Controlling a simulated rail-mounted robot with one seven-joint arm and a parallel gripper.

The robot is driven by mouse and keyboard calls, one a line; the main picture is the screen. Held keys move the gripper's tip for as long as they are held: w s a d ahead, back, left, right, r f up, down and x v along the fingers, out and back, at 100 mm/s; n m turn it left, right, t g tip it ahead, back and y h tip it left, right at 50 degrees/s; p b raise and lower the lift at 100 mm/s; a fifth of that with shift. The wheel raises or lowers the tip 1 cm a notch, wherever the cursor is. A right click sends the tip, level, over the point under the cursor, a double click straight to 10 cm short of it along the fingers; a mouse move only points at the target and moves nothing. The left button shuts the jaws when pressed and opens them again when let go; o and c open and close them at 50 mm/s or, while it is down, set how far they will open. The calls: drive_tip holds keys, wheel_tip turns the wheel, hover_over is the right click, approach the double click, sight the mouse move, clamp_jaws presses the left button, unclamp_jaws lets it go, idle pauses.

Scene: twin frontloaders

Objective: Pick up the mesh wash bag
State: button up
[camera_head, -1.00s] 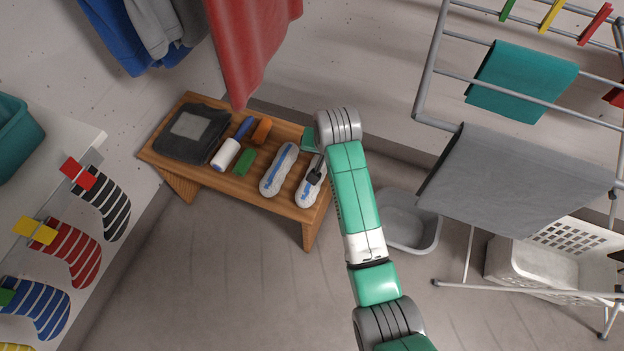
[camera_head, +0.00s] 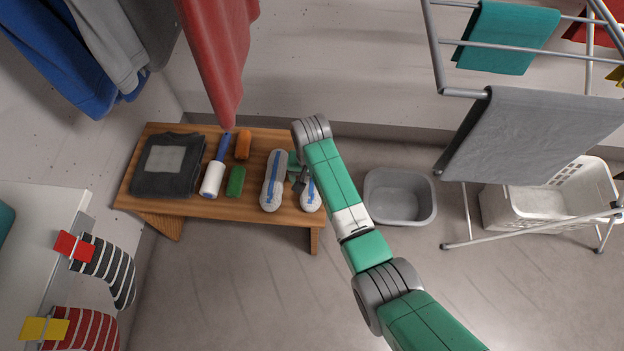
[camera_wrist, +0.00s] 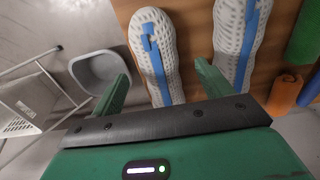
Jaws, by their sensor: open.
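No item is plainly recognisable as a mesh wash bag. The likeliest is a flat dark grey piece with a lighter square panel (camera_head: 168,165), lying at the left end of the wooden bench in the head view. My gripper (camera_wrist: 162,85) is open and empty, over the bench's right end, well to the right of that piece. In the wrist view, one white shoe with a blue stripe (camera_wrist: 152,50) shows between its fingers. In the head view my arm partly hides this shoe (camera_head: 311,195). The dark piece is out of the wrist view.
On the wooden bench (camera_head: 263,208), between the dark piece and my gripper, lie a white roller (camera_head: 211,179), an orange item (camera_head: 243,144), a green item (camera_head: 235,182) and another shoe (camera_head: 273,182). A grey basin (camera_head: 400,215) stands right of the bench. A red cloth (camera_head: 222,55) hangs behind.

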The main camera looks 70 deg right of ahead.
drive_tip(key=f+b, duration=0.1)
drive_tip(key=f, duration=0.2)
drive_tip(key=f+b, duration=0.1)
drive_tip(key=shift+s+d+f+b, duration=0.15)
drive_tip(key=shift+d+f+b, duration=0.1)
drive_tip(key=shift+f+b, duration=0.1)
drive_tip(key=shift+r, duration=0.1)
drive_tip(key=c, duration=1.1)
drive_tip(key=shift+r+p, duration=0.6)
drive_tip(key=shift+p, duration=0.05)
drive_tip(key=r+p, duration=0.2)
drive_tip(key=r, duration=0.1)
drive_tip(key=shift+s+p, duration=0.3)
drive_tip(key=shift+s, duration=0.1)
drive_tip(key=s+p, duration=0.2)
drive_tip(key=s, duration=0.3)
drive_tip(key=s+p, duration=0.1)
drive_tip(key=s, duration=0.4)
drive_tip(key=s+r+p, duration=0.1)
drive_tip(key=s+p, duration=0.1)
drive_tip(key=s, duration=0.3)
drive_tip(key=shift+a+p, duration=0.1)
drive_tip(key=shift+p, duration=0.2)
